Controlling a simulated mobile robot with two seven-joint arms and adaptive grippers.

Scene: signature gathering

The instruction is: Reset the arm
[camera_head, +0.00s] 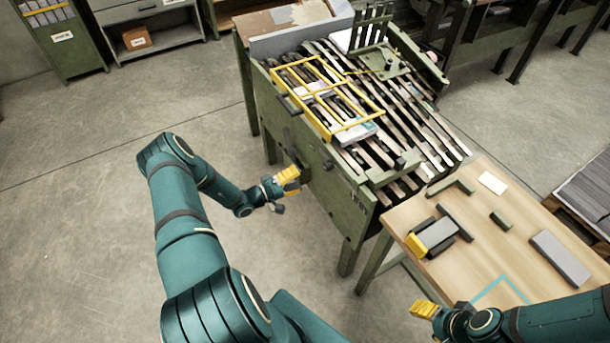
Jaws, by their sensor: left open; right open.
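My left gripper (290,189) has yellow fingertips and hangs beside the green side panel of a slatted machine. It is open and I see nothing in it. My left arm (186,240) is teal and reaches up from the bottom of the view, bent at the elbow. My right gripper (424,309) also has yellow fingertips. It is open and empty near the front left edge of the wooden table (470,285), low in the view. My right arm (560,318) comes in from the right bottom corner, over the table's near part.
The green machine (325,195) carries dark slats and a yellow frame (335,131) with light sheets under it. On the table lie a grey block with a yellow end (436,235), a grey bar (560,258) and a white card (492,183). Open floor (90,220) lies left.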

